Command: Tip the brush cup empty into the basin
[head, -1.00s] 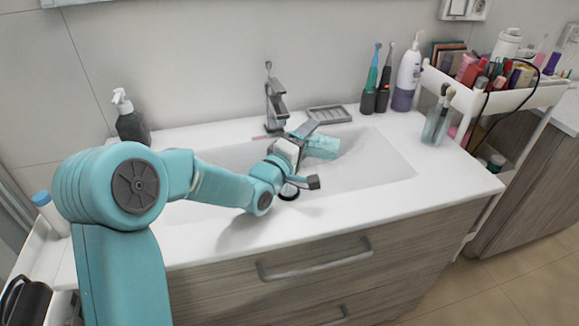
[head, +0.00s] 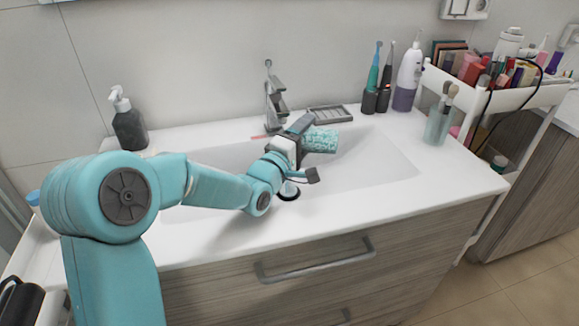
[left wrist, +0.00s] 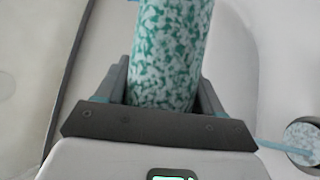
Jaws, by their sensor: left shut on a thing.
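A teal and white speckled cup (head: 321,140) lies on its side over the back part of the white basin (head: 362,170). My left gripper (head: 297,138) is shut on it. The left wrist view shows the cup (left wrist: 168,55) between the two fingers (left wrist: 165,95); its mouth and inside are hidden. A thin reddish stick (head: 262,136) shows at the basin's back edge. In the left wrist view a thin light blue stick (left wrist: 285,148) lies beside a round speckled thing (left wrist: 303,141) that I cannot identify. My right gripper is out of view.
A faucet (head: 275,98) stands behind the basin, with a soap dish (head: 330,113) to its right. A soap bottle (head: 129,122) stands left. Electric toothbrushes (head: 371,82) and a glass with brushes (head: 437,122) stand right. A loaded cart (head: 535,97) is beyond.

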